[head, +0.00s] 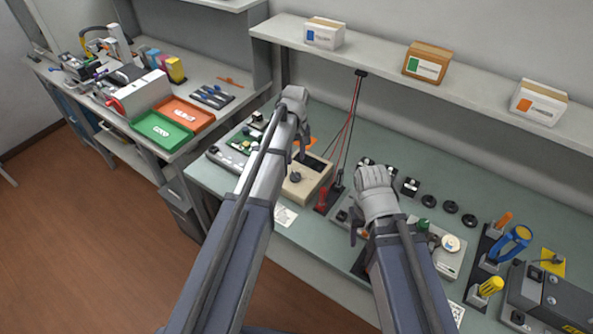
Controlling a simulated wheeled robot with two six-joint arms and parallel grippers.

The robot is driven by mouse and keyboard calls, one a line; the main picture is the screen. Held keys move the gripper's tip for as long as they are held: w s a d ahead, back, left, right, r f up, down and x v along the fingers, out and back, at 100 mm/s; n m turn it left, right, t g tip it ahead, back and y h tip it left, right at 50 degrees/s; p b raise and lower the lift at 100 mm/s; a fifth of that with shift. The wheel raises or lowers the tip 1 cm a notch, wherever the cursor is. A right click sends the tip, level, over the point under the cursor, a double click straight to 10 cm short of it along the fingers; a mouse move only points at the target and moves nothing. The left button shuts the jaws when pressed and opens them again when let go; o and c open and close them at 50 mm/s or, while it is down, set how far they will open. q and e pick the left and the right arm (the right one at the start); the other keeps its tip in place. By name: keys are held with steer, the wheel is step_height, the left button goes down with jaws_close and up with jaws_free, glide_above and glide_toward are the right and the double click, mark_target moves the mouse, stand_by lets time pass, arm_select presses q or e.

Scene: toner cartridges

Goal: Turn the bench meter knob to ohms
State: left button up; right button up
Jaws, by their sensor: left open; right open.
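The bench meter (318,169) is a beige box on the green bench, in the middle of the head view. Its dark knob (295,177) is on the front part of its top face, and a dark display area lies behind it. The knob's pointer setting is too small to read. My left gripper (303,151) is open, pointing down above the back left of the meter, apart from the knob. My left forearm hides part of the bench left of the meter. My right gripper (356,226) is open over the bench to the right of the meter, partly hidden by its own wrist.
Several black discs (451,206), screwdrivers and a grey machine (548,300) occupy the right. A shelf (480,100) with boxes runs above the bench.

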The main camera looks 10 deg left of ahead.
mark_target(295, 174)
arm_select(q)
step_height(295, 174, down, 7)
steer(key=b, duration=0.7)
steer(key=shift+f, duration=0.15)
arm_select(e)
step_height(295, 174, down, 7)
steer(key=shift+f, duration=0.2)
arm_select(q)
steer(key=shift+a, duration=0.1)
jaws_close()
